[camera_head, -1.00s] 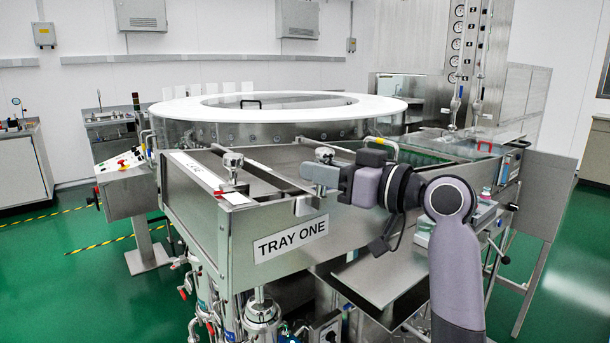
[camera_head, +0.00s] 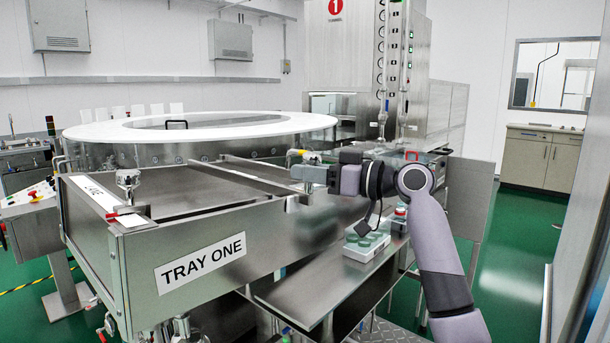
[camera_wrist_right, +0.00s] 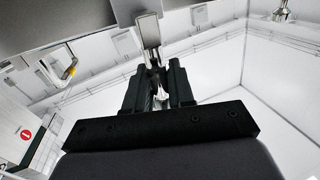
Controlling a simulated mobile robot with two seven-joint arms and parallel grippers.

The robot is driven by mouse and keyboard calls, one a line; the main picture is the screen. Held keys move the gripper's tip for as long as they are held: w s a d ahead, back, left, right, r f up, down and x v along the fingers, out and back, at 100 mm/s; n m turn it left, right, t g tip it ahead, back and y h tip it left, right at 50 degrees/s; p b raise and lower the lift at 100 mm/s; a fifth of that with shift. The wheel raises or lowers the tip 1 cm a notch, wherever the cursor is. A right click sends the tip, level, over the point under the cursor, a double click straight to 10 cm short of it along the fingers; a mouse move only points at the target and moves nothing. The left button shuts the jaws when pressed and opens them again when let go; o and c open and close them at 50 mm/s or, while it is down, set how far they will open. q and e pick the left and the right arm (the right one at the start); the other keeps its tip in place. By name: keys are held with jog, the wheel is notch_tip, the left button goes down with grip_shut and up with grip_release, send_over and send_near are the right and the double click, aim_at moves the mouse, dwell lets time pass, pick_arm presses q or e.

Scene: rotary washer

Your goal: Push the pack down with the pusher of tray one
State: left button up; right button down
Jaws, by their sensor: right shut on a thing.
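Tray one (camera_head: 135,290) is the steel tray with the "TRAY ONE" label on its front. My right gripper (camera_head: 308,173) is over the tray's right end, by the near end of the other bar (camera_head: 245,172). It is shut on a metal piece, which looks like the pusher's handle; the right wrist view shows metal between the fingers (camera_wrist_right: 157,88). No pack is clearly visible on the tray. My left gripper is not in view.
A white holder with clear vessels (camera_head: 367,244) stands on the steel shelf (camera_head: 325,284) below my right arm. A round white-rimmed table (camera_head: 200,127) stands behind tray one. Tall steel cabinets stand beyond. Green floor is open at the right.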

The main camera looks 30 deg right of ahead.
dwell(0.3)
jog(key=c, duration=1.1)
grip_release()
jog(key=b+v, duration=0.2)
jog(key=v, duration=0.5)
jog(key=shift+d, duration=0.1)
